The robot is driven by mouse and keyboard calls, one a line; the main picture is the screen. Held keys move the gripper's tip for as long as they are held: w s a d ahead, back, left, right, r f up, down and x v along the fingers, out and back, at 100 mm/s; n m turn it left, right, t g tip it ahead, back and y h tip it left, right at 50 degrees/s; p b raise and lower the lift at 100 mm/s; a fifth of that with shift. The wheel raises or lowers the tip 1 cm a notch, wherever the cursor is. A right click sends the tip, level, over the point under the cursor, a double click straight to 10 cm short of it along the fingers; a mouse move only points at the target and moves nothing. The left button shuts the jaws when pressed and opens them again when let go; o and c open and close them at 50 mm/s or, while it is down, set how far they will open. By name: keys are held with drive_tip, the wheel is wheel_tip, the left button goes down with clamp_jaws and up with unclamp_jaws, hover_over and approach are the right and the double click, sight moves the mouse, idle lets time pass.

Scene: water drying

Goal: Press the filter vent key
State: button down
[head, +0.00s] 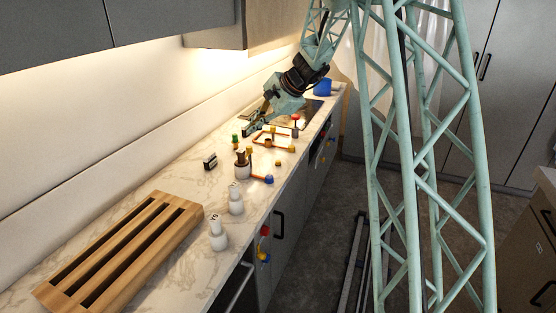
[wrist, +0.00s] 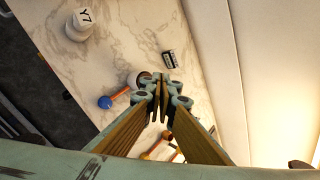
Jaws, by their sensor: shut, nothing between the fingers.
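My gripper (head: 250,131) is shut and empty, held above the marble counter toward its far end. In the wrist view its closed fingertips (wrist: 163,82) point over the counter. I cannot tell for sure which part is the filter vent key. A small black block with pale marks (head: 210,162) sits by itself on the counter; it also shows in the wrist view (wrist: 169,59), just beyond the fingertips and apart from them. A white cup-like fitting with a brown top (head: 242,166) stands nearby, with an orange-handled, blue-ended part (head: 264,179) beside it. In the wrist view my fingers partly hide this fitting.
White labelled bottles (head: 218,233) stand near the wooden slatted rack (head: 120,255). An orange pipe frame with coloured knobs (head: 275,139) lies below my gripper. A blue container (head: 323,87) stands at the far end. The wall runs along the counter's left side.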

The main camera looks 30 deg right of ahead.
drive_tip(key=w+d+f+m+p, duration=0.2)
drive_tip(key=w+d+f+m, duration=0.1)
drive_tip(key=w+d+f, duration=0.3)
drive_tip(key=w+d+f+m+t+h+p, duration=0.1)
drive_tip(key=w+d+f+m+p, duration=0.2)
drive_tip(key=d, duration=0.7)
wheel_tip(320, 180, down, 5)
drive_tip(key=w, duration=0.2)
drive_tip(key=shift+w+t, duration=0.3)
drive_tip(key=shift+w, duration=0.05)
drive_tip(key=shift+f, duration=0.1)
drive_tip(key=b, duration=0.2)
hover_over(278, 162)
drive_tip(key=shift+w+d+f, duration=0.1)
drive_tip(key=shift+d+f, duration=0.05)
drive_tip(key=shift+f, duration=2.75)
drive_tip(key=shift+f+b, duration=1.2)
drive_tip(key=shift+f, duration=0.05)
